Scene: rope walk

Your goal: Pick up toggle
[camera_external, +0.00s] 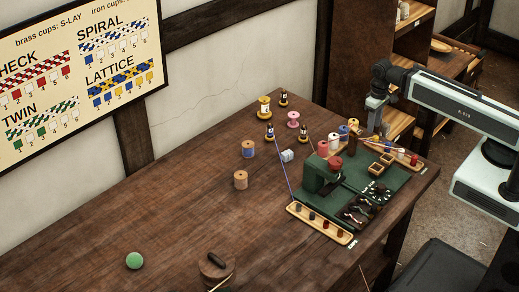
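A short dark rounded peg (217,260) lies on a round wooden block (215,275) at the front edge of the picture; it looks like the toggle, but I cannot be sure at this size. The block's lower part is cut off by the picture's edge. My gripper (375,125) points down at the right, above the far right part of the bench, well away from the peg. Its fingers are small and overlap, so I cannot tell whether they are apart. I see nothing clearly held in it.
A green board (395,187) with a green machine, spools and small dark parts covers the bench's right end. A pale cup tray (320,224) lies at its front. Several spools and bottles stand behind. A green ball (134,261) sits front left. The middle bench is clear.

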